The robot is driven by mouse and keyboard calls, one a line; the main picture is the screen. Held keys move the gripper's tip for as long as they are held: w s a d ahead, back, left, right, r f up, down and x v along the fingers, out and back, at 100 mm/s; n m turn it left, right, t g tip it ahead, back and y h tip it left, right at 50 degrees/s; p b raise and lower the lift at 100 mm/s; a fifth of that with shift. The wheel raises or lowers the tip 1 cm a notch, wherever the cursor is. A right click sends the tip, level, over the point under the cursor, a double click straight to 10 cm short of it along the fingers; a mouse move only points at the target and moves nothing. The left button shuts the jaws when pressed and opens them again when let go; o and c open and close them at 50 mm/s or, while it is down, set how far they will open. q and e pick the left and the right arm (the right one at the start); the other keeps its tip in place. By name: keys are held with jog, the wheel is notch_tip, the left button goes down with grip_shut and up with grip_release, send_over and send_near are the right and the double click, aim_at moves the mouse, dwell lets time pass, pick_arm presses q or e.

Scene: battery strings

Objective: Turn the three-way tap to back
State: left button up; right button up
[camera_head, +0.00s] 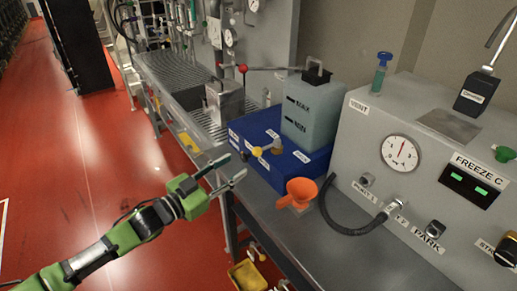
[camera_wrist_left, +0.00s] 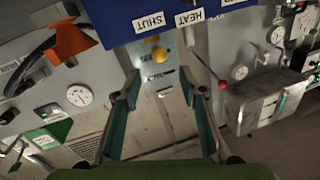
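My right gripper is not in view.
A grey-green tank (camera_head: 310,118) stands on the blue box. An orange funnel (camera_head: 300,190) and black hose (camera_head: 345,222) are in front of a grey gauge panel (camera_head: 370,150). A metal box with a red-knobbed lever (camera_head: 243,68) stands behind. Red floor (camera_head: 100,150) is open at left.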

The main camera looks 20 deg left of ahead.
aim_at(255, 152)
pick_arm(q)
jog(key=p+x, duration=0.1)
jog(key=x, duration=0.8)
jog(key=shift+w+d+p, duration=0.15)
jog(key=shift+w+p, duration=0.25)
jog(key=shift+w+d+f, duration=0.1)
jog(key=shift+w+d, duration=0.2)
jog(key=shift+w, duration=0.2)
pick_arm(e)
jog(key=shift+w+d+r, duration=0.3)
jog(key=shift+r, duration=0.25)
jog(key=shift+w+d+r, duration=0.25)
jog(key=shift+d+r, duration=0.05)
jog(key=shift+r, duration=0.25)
pick_arm(q)
grip_shut()
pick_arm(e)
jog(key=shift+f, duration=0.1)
